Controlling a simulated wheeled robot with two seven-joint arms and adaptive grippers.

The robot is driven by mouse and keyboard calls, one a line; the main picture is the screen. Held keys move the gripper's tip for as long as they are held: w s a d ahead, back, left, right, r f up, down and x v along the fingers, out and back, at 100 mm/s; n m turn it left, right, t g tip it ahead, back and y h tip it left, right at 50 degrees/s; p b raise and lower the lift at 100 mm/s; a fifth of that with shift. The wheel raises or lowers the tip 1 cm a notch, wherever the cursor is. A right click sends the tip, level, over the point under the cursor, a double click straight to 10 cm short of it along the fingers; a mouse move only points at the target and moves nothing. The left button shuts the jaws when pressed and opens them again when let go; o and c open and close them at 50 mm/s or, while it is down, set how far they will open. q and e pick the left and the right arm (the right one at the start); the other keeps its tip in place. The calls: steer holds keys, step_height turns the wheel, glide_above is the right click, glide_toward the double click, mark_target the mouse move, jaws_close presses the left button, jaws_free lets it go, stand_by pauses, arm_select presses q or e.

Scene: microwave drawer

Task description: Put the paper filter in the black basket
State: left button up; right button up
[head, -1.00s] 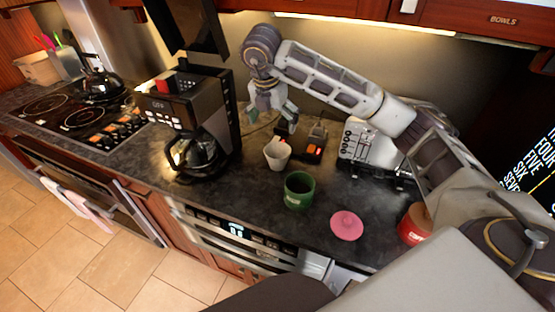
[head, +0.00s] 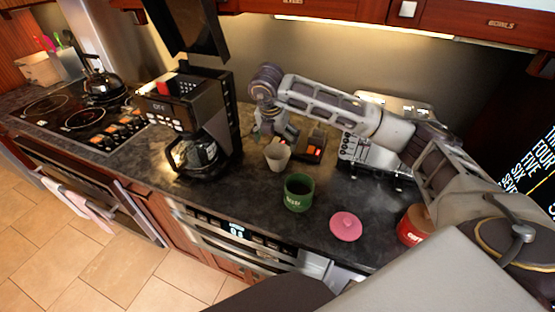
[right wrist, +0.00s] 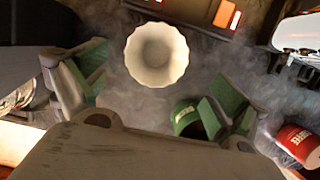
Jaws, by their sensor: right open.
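The paper filter (head: 277,155) is a white fluted cup standing upright on the dark counter, right of the coffee maker. In the right wrist view the filter (right wrist: 156,55) shows its round open mouth. My right gripper (head: 273,133) is low, just behind the filter in the head view. In the right wrist view my right gripper (right wrist: 155,85) has its green-padded fingers spread, with nothing held between them. I cannot pick out the black basket with certainty; the black coffee maker (head: 225,105) stands to the left with a glass carafe in it. My left gripper is not in view.
A green mug (head: 298,192) stands in front of the filter. A pink disc (head: 346,226) and a red can (head: 412,225) are further right. A black device with orange lights (head: 314,148) and a metal toaster-like appliance (head: 362,152) are behind.

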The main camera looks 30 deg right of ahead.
mark_target(277, 148)
steer(key=shift+f, duration=0.15)
steer(key=shift+w+p+x, duration=0.2)
steer(key=shift+p+x, duration=0.55)
steer(key=shift+x, duration=1.8)
steer(key=shift+a, duration=0.15)
steer(key=c, duration=0.8)
steer(key=shift+o, duration=0.2)
step_height(277, 148, up, 10)
steer(key=b, duration=0.1)
steer(key=shift+b, duration=0.35)
